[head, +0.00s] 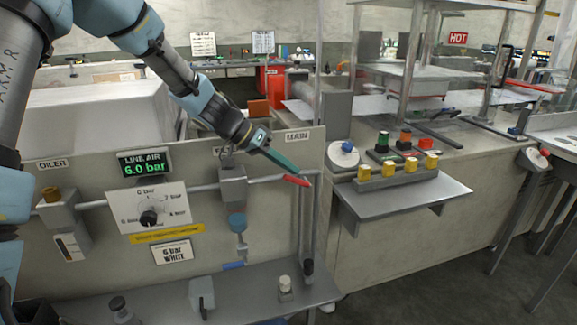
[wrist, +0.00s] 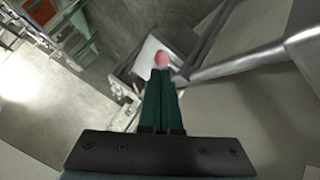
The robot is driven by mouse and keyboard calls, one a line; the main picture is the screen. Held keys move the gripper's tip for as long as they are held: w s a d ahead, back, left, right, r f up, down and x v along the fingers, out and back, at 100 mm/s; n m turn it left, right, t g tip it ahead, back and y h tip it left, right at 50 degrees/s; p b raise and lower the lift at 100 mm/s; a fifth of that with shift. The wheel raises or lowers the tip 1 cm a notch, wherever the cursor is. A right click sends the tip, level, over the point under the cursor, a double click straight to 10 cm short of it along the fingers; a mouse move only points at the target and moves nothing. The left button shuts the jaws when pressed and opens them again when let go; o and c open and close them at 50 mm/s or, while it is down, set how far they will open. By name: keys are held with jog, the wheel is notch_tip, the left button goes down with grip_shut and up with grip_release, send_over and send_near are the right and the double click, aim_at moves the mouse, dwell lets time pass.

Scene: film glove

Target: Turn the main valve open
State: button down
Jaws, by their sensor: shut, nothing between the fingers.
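The main valve's red handle (head: 297,180) sits near the right end of the grey pipe, below the MAIN label (head: 298,136). In the head view it lies roughly along the pipe, tilted slightly down to the right. Its red rounded end (wrist: 162,59) also shows in the wrist view, just beyond my fingertips. My gripper (head: 297,171) reaches down from the upper left, its dark green fingers shut together with nothing between them. Its tips (wrist: 160,72) are at or very near the handle; I cannot tell if they touch. The valve body is mostly hidden behind the fingers.
The LINE AIR display (head: 145,164) reads 6.0 bar. A yellow-button box (head: 392,176) stands on a shelf to the right.

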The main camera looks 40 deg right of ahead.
jog(key=f+b, duration=0.1)
jog(key=b, duration=0.3)
jog(key=a+h+b, duration=0.1)
jog(key=b, duration=0.2)
jog(key=f+b, duration=0.1)
jog(key=b, duration=0.3)
jog(key=shift+w+a+f+g+b, duration=0.3)
jog(key=shift+w+a+f, duration=0.05)
jog(key=shift+r, duration=0.15)
